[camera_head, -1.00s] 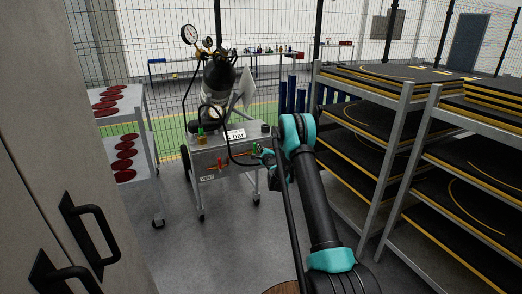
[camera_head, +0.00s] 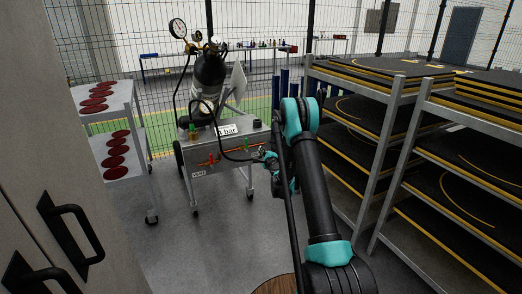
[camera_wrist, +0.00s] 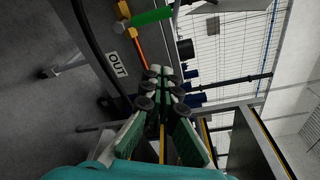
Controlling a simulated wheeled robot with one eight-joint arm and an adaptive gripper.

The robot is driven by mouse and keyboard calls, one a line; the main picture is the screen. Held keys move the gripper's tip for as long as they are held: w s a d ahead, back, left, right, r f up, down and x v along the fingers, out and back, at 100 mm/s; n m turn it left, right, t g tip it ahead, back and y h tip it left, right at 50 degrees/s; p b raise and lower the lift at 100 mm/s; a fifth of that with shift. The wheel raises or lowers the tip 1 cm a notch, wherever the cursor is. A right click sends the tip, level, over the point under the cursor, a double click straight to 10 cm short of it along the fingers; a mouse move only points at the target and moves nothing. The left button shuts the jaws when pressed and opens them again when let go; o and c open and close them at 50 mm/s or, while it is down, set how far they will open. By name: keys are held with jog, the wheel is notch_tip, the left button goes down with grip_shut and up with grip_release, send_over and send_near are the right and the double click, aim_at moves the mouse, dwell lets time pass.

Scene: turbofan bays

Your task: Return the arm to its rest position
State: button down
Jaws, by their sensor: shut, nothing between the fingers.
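My arm, black with teal joints, reaches forward in the head view and bends at its raised elbow. My gripper (camera_head: 265,157) is small there, by the right end of the metal gas cart (camera_head: 222,162), partly behind my arm. In the wrist view my gripper (camera_wrist: 162,76) has its green-padded fingers together at the tips, with nothing between them. A cart part with an "OUT" label (camera_wrist: 117,64), a green handle (camera_wrist: 152,16) and an orange handle (camera_wrist: 138,43) show beside the fingers. I cannot tell the exact gap to the cart.
The cart carries a black gas cylinder (camera_head: 209,72) with gauges. A trolley with dark red discs (camera_head: 118,160) stands at left, beyond a cabinet door with black handles (camera_head: 70,225). Shelves with black, yellow-edged panels (camera_head: 455,150) fill the right. Grey floor is open in front of the cart.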

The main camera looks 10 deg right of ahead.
jog(key=s+a+r+n+g+y, duration=0.15)
jog(key=s+r+n, duration=0.25)
jog(key=s, duration=0.4)
jog(key=s+a+r+n+g, duration=0.25)
jog(key=s+r+n, duration=0.2)
jog(key=s, duration=0.25)
jog(key=s+a+r+n+g+y, duration=0.1)
jog(key=s+r+n+g, duration=0.1)
jog(key=s+r+n, duration=0.45)
jog(key=s+d+f+n+g+h, duration=0.2)
jog(key=s+d+f, duration=0.1)
jog(key=s, duration=0.9)
jog(key=s+d+f+n+g+h, duration=0.1)
jog(key=s+d+f+n+g, duration=0.1)
jog(key=s, duration=1.1)
jog(key=s+d+f+n+g+h, duration=0.2)
jog(key=s+d+f, duration=0.2)
jog(key=s, duration=0.8)
jog(key=shift+s+d+f+g+h, duration=0.15)
jog(key=shift+s+f+g+h, duration=0.15)
jog(key=shift+s+f+h, duration=0.1)
